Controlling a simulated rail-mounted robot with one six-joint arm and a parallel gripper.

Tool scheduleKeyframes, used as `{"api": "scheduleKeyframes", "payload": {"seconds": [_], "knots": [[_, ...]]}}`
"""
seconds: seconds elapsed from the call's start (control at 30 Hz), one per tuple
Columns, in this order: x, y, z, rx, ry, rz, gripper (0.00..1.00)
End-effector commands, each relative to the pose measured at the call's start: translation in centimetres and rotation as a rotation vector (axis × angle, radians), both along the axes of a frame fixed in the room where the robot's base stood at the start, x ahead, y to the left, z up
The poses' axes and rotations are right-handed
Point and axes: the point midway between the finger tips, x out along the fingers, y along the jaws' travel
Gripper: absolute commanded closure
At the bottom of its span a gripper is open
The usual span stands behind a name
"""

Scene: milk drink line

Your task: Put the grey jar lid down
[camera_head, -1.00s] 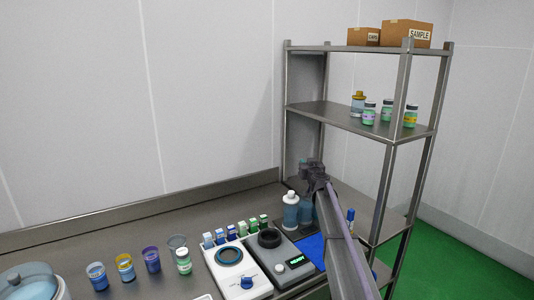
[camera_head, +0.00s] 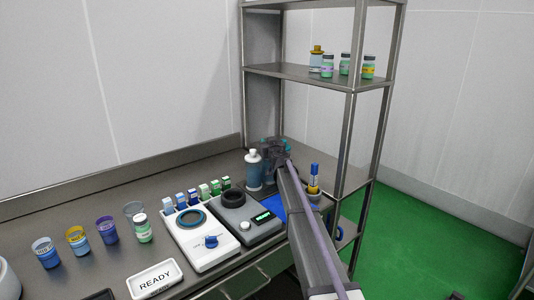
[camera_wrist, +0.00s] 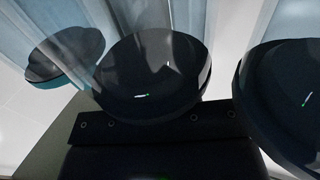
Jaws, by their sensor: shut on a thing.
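My gripper (camera_head: 276,149) is in the head view at the end of my arm, above the back right of the counter, close to the shelf post and just right of a blue bottle with a white cap (camera_head: 253,170). It is shut. The grey jar lid cannot be made out clearly in the head view, being small and dark against the gripper. Large dark rounded shapes fill the wrist view; I cannot tell which of them is the lid and which are gripper parts. Several jars with coloured contents, including a purple one (camera_head: 108,230), stand at the left.
A white device with a round ring (camera_head: 192,218) and a grey device with a black ring (camera_head: 233,198) stand mid-counter. A READY sign (camera_head: 155,278) lies in front. A metal shelf (camera_head: 318,75) rises behind my gripper. A blue mat (camera_head: 299,223) is partly hidden by my arm.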

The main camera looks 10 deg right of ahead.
Motion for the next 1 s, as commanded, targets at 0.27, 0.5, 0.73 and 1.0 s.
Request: {"api": "scheduleKeyframes", "payload": {"seconds": [0.27,0.5,0.73,1.0], "knots": [[0.0,0.0,-0.2,0.000,0.000,0.000,1.00],[0.0,0.0,-0.3,0.000,0.000,0.000,0.57],[0.0,0.0,-0.3,0.000,0.000,0.000,0.45],[-1.3,-0.1,-0.3,0.000,0.000,0.000,0.45]]}}
